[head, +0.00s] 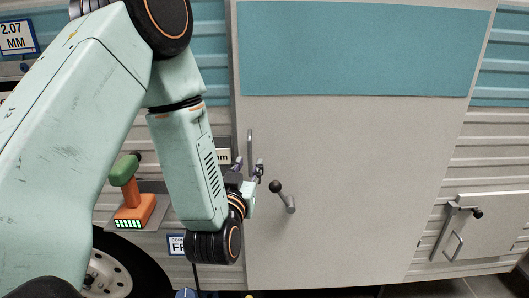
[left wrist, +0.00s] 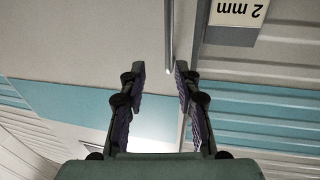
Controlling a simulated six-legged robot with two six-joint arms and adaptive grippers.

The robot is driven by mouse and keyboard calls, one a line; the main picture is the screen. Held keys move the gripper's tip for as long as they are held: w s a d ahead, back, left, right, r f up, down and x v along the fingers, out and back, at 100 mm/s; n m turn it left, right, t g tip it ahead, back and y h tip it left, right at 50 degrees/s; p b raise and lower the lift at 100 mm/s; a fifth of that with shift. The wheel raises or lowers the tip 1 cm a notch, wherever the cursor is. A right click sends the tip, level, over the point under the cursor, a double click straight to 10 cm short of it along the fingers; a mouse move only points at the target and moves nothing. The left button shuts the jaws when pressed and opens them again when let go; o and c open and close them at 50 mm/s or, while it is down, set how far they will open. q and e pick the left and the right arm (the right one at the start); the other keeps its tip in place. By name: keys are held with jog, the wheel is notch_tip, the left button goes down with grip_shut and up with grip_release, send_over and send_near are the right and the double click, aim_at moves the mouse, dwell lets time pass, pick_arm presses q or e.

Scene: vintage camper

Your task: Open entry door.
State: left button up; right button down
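The entry door (head: 365,180) is a closed cream panel with a teal upper part, filling the middle of the head view. A metal lever with a black ball knob (head: 275,187) sticks out near its left edge. A slim upright grab bar (head: 250,150) stands just above and left of the lever. My left gripper (head: 259,170) is at the door's left edge, beside the bar and left of the knob. In the left wrist view, its fingers (left wrist: 160,70) are apart, and the bar (left wrist: 168,35) shows between their tips; contact cannot be told. My right gripper is out of view.
An orange device with a green handle (head: 130,190) sits on the camper wall at left, above a wheel (head: 108,275). A small hatch with a latch (head: 485,228) is at lower right. The wall right of the lever is flat and clear.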

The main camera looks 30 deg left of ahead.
aim_at(249, 154)
pick_arm(q)
jog(key=x, duration=0.3)
jog(key=a+x, duration=0.1)
jog(key=x, duration=0.3)
jog(key=shift+f, duration=0.15)
jog(key=shift+a, duration=0.4)
jog(key=shift+w+d, duration=0.15)
jog(key=shift+d, duration=0.15)
jog(key=c, duration=0.3)
jog(key=shift+a, duration=0.15)
grip_shut()
